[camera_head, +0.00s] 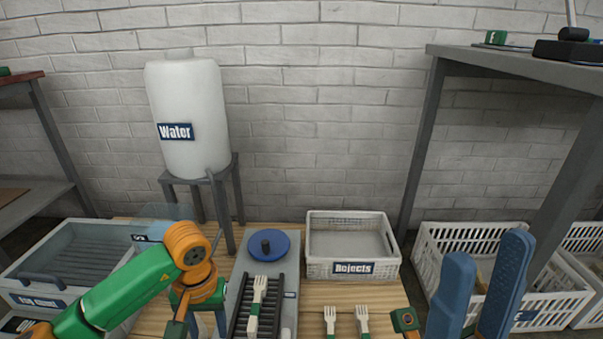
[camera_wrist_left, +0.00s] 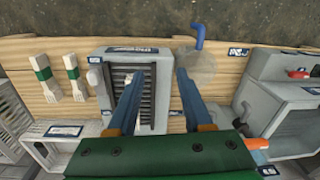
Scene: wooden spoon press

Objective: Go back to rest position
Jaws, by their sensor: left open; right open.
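My left gripper (camera_wrist_left: 158,76) is open in the left wrist view. Its two blue fingers are apart over the grey press (camera_wrist_left: 100,105), with nothing held between them. In the head view its green and orange arm reaches in from the left, and the fingers are mostly hidden or cut off. A pale fork with a green band (camera_head: 257,300) lies on the dark slatted bed of the press (camera_head: 285,325). My right gripper (camera_head: 486,247) is open and empty at the lower right, its two blue fingers pointing up.
Two more banded forks (camera_head: 330,321) (camera_head: 362,320) lie on the wooden table. The Rejects crate (camera_head: 353,269) stands behind them. A Water tank (camera_head: 186,110) stands at the back left. A shelf (camera_head: 500,58) and white baskets (camera_head: 545,310) are at the right.

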